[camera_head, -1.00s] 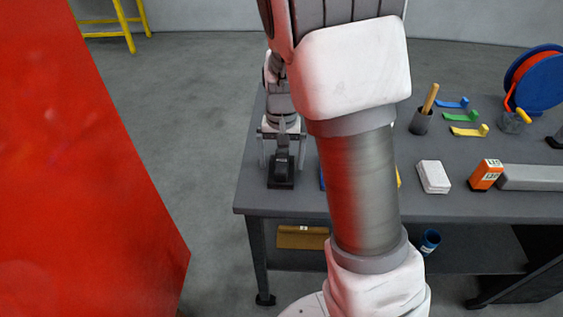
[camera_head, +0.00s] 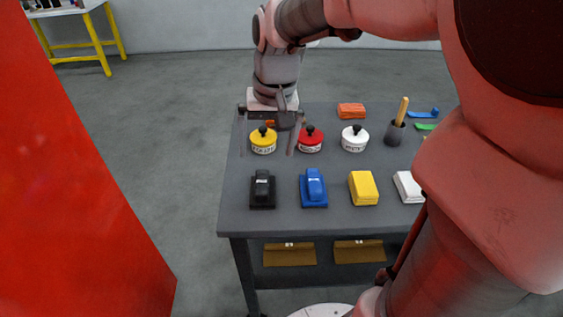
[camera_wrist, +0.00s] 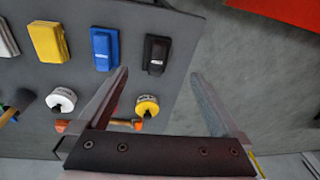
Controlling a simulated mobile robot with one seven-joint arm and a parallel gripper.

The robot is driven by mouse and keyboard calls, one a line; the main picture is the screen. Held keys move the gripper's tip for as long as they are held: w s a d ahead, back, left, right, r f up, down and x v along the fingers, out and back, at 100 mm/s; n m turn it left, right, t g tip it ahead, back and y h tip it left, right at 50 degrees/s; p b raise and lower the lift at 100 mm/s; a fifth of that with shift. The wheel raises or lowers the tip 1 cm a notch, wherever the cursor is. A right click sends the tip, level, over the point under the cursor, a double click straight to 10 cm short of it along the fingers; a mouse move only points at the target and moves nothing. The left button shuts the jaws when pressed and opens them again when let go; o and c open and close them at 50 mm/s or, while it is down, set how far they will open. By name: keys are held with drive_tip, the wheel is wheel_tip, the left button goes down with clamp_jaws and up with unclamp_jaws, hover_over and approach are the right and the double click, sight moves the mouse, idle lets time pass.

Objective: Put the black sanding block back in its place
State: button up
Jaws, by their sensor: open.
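The black sanding block (camera_head: 262,189) stands on the grey table (camera_head: 290,222) near its left front corner, at the left end of a row of blocks. It also shows in the wrist view (camera_wrist: 156,54), ahead of the fingers and slightly left of the gap between them. My gripper (camera_head: 270,150) is open and empty, above the yellow-lidded tin at the back left of the table. In the wrist view its two fingers (camera_wrist: 160,85) are spread wide, apart from the block.
Right of the black block stand a blue block (camera_head: 313,188), a yellow block (camera_head: 363,188) and a white block (camera_head: 407,187). Behind are yellow (camera_head: 263,141), red (camera_head: 310,141) and white (camera_head: 354,139) tins. A red panel (camera_head: 80,200) stands left, with clear floor between.

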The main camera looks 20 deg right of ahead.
drive_tip(key=s+r+n+t, duration=0.2)
drive_tip(key=s+r+t, duration=0.1)
drive_tip(key=s, duration=1.1)
drive_tip(key=shift+r+n+t+h, duration=0.3)
drive_tip(key=shift+r+t+h, duration=0.1)
drive_tip(key=shift+t, duration=0.1)
drive_tip(key=shift+s+r, duration=0.1)
wheel_tip(320, 180, up, 3)
drive_tip(key=p, duration=0.3)
